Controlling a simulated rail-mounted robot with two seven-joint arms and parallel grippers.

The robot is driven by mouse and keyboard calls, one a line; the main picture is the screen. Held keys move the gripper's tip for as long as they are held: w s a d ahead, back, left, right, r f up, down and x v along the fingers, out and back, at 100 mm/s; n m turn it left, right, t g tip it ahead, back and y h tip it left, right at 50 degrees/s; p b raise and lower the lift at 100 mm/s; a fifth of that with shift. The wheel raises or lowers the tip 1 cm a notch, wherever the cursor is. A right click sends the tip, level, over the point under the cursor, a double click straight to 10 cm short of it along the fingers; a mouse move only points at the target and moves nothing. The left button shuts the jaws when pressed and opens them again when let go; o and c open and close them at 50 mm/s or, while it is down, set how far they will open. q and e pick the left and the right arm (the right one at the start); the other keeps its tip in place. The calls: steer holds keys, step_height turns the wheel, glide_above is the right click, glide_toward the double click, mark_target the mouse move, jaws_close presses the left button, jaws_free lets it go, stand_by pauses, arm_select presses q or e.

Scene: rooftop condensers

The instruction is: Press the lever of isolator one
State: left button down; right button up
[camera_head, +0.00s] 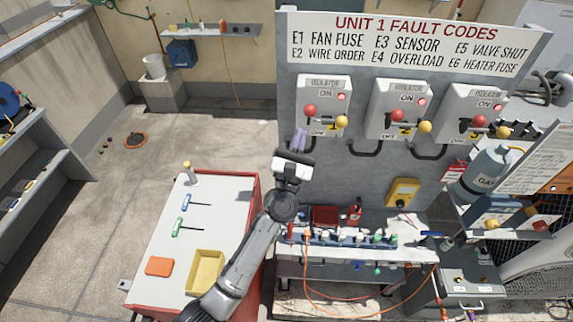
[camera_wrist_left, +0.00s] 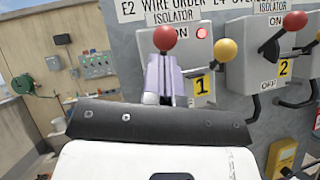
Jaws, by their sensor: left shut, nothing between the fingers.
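The red light (camera_head: 341,97) beside ON is lit. My left gripper (camera_head: 299,139) is shut and empty, its pale purple fingers at the box's lower left. In the left wrist view the red knob (camera_wrist_left: 165,38) appears just above the fingertips (camera_wrist_left: 163,62); I cannot tell if they touch. My right gripper is not in view.
Isolator two (camera_head: 398,103) and a third isolator (camera_head: 470,110) stand to the right on the panel. Below is a bench with a rack of bottles (camera_head: 345,238). A red-edged table (camera_head: 222,215) holds tools and a yellow tray (camera_head: 205,272). Floor at left is mostly clear.

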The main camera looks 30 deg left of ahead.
arm_select(q)
steer(key=s+d+f, duration=0.1)
steer(key=s, duration=0.9)
steer(key=shift+s+d, duration=0.15)
steer(key=shift+d, duration=0.15)
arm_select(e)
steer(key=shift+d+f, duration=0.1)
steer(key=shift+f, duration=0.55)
